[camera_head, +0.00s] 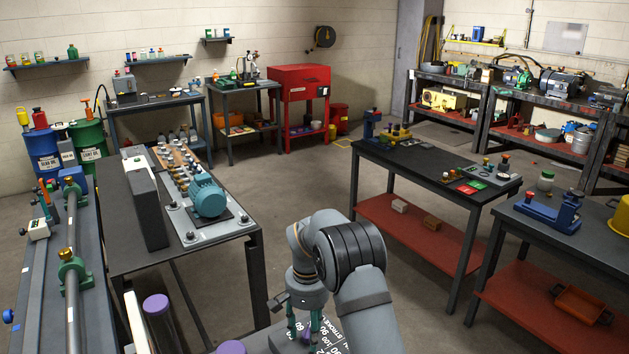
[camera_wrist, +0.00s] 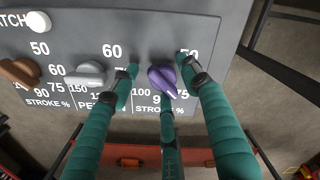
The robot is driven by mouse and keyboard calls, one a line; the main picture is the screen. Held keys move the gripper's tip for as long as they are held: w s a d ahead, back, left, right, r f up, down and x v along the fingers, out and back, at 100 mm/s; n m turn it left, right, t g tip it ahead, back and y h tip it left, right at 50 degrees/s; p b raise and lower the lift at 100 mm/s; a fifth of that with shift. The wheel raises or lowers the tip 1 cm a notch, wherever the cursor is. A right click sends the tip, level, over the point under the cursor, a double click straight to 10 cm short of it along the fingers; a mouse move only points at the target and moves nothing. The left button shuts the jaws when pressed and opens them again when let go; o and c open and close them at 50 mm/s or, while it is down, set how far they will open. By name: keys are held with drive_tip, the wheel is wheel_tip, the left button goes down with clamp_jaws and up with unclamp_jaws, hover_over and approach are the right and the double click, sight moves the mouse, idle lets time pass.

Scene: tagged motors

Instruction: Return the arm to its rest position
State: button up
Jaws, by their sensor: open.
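My gripper (camera_head: 304,326) is at the bottom middle of the head view, pointing down over a dark panel with white scale markings. In the wrist view my gripper (camera_wrist: 160,72) is open, with its green fingers spread around a purple knob (camera_wrist: 162,78) on the grey panel (camera_wrist: 150,28). I cannot tell whether any finger touches the knob. A grey knob (camera_wrist: 86,74), a brown knob (camera_wrist: 20,72) and a white button (camera_wrist: 39,21) lie to the left on the panel. My arm (camera_head: 355,265) reaches in from the bottom.
A bench with a teal motor (camera_head: 208,194) stands left of my arm. A dark table with a red lower shelf (camera_head: 400,222) stands to the right, and another with a blue fixture (camera_head: 550,208) at far right. Open floor (camera_head: 310,180) lies behind my arm.

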wheel_tip(320, 180, up, 11)
wheel_tip(320, 180, down, 11)
drive_tip(key=shift+s+r, duration=0.1)
drive_tip(key=shift+r, duration=0.05)
drive_tip(key=shift+n+p, duration=0.6)
drive_tip(key=shift+p, duration=0.05)
drive_tip(key=shift+d+n+p, duration=0.15)
drive_tip(key=shift+n+p, duration=0.15)
drive_tip(key=shift+n, duration=0.3)
